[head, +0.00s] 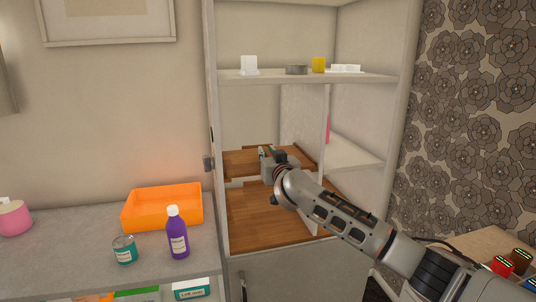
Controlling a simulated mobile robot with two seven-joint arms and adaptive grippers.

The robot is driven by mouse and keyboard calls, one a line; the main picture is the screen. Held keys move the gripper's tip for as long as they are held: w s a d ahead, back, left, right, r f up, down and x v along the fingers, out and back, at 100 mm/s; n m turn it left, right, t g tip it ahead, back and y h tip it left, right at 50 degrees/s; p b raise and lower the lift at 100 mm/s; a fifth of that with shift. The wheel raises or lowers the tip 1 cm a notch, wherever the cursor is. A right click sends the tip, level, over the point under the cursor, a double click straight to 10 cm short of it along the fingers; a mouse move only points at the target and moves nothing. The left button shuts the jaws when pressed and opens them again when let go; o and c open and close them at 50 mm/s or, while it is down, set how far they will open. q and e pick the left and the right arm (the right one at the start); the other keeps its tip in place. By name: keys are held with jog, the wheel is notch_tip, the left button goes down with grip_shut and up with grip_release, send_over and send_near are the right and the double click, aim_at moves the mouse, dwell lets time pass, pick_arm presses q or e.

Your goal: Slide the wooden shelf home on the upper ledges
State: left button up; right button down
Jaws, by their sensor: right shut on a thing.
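The wooden shelf (240,163) is a brown board inside the left bay of the tall pale cabinet, level and above a larger wooden surface at the bottom of the bay. My right gripper (270,160) is shut on the shelf near its front edge, with the arm reaching in from the lower right. The gripper and wrist hide part of the board. The ledges under the shelf are mostly hidden, so I cannot tell how it rests on them. My left gripper is not in view.
The wooden bottom (265,222) of the bay is bare. A divider (313,112) stands right of the bay. Small items sit on the pale shelf (350,77) above. An orange tray (163,207), purple bottle (177,235) and teal can (124,251) stand on the left counter.

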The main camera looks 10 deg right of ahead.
jog(key=shift+w, duration=0.65)
jog(key=c, duration=1.8)
grip_release()
jog(key=shift+w, duration=0.1)
jog(key=shift+c, duration=0.2)
jog(key=o, duration=0.6)
jog(key=s, duration=1)
jog(key=shift+d, duration=0.2)
jog(key=shift+s, duration=0.15)
